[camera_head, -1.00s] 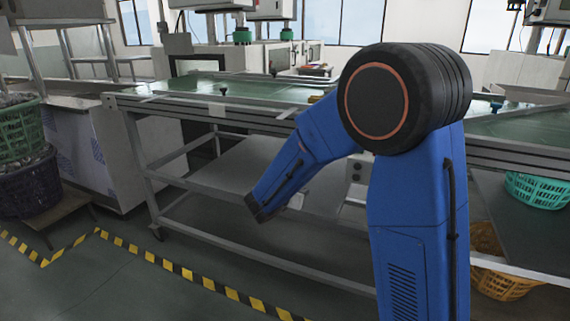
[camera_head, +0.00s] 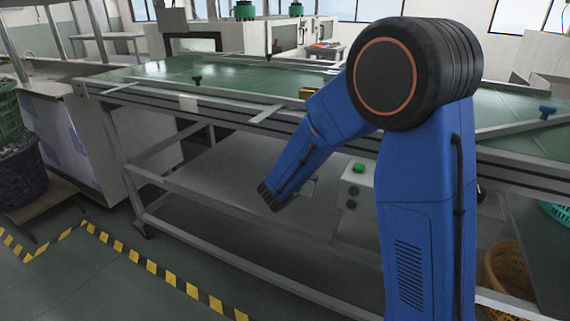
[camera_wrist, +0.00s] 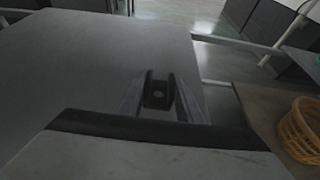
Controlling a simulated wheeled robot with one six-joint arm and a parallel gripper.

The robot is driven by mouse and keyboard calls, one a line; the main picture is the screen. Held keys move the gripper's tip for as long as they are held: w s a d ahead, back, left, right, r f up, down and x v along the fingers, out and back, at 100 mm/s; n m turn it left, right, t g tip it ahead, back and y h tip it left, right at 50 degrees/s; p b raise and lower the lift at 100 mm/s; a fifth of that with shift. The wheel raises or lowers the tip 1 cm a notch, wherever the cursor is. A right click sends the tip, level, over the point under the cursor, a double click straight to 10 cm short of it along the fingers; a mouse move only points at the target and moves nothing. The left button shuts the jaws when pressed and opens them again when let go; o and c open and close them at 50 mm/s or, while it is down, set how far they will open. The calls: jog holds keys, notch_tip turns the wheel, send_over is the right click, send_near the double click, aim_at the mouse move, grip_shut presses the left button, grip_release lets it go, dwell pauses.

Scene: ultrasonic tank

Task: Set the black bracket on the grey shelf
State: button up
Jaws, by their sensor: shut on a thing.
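The black bracket (camera_wrist: 158,92), a small U-shaped part with a hole, sits between the two fingers of my gripper (camera_wrist: 160,98) in the wrist view. The gripper is shut on it. The grey shelf (camera_wrist: 65,62) spreads below and to the left in the wrist view; I cannot tell how far the bracket is above it. In the head view the grey shelf (camera_head: 215,172) is the lower level under the green-topped bench. My arm reaches down in front of it there, and I cannot make out the bracket in that view.
The green bench top (camera_head: 225,92) overhangs the shelf, with a metal frame rail (camera_head: 240,212) along the front. An orange basket (camera_wrist: 301,130) stands at the right. Yellow-black tape (camera_head: 165,275) marks the floor.

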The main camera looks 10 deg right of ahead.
send_over(306, 204)
notch_tip(306, 204, down, 6)
jog(key=shift+r, duration=0.25)
jog(key=shift+f, duration=2.15)
jog(key=shift+f, duration=0.15)
jog(key=o, duration=1.2)
jog(key=v, duration=1.2)
jog(key=shift+r, duration=0.2)
